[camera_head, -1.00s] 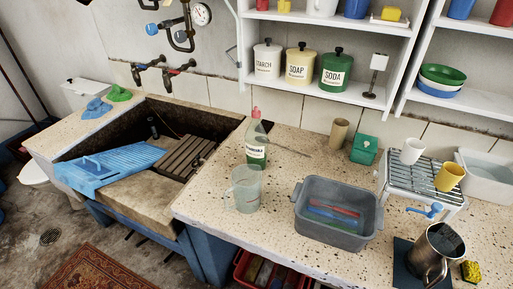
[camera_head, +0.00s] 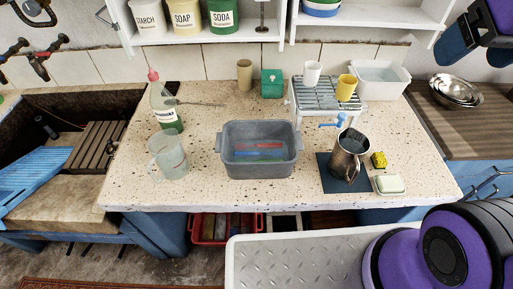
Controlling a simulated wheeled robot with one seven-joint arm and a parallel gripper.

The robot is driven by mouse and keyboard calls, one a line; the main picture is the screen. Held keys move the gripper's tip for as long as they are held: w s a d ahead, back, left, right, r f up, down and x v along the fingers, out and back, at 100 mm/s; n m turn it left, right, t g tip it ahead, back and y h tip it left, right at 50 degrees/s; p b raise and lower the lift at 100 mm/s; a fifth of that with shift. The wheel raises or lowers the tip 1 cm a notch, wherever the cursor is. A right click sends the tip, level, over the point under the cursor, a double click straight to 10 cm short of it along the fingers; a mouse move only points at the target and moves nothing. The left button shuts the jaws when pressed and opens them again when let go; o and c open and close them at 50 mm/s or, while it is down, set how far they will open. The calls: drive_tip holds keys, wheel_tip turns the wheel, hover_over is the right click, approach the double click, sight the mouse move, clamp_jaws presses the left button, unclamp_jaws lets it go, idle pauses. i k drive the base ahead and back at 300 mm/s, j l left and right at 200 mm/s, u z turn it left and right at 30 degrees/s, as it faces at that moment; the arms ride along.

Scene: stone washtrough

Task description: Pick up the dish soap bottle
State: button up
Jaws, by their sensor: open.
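The dish soap bottle (camera_head: 163,102) stands upright on the left part of the speckled stone counter (camera_head: 205,137). It is clear, with a pink cap, a white label and green liquid low inside. A clear jug (camera_head: 168,156) stands in front of it and close to it. A thin grey utensil (camera_head: 200,103) lies to its right. My gripper (camera_head: 477,48) is at the top right corner, partly cut off by the frame edge. Its dark blue fingers are apart with nothing visible between them. It is far to the right of the bottle.
A grey basin (camera_head: 260,171) stands mid-counter. A wire rack (camera_head: 318,97) with cups, a metal pitcher (camera_head: 346,160) and a soap dish (camera_head: 389,184) are to the right. The sink (camera_head: 60,105) lies left. Shelves (camera_head: 225,38) overhang the back.

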sight(164, 104)
drive_tip(key=i+j, duration=0.1)
drive_tip(key=j, duration=0.55)
drive_tip(key=i+j, duration=0.1)
drive_tip(key=j, duration=0.55)
drive_tip(key=i+j, duration=0.1)
drive_tip(key=j, duration=0.55)
drive_tip(key=i+j, duration=0.1)
drive_tip(key=j, duration=0.55)
drive_tip(key=i+z, duration=0.05)
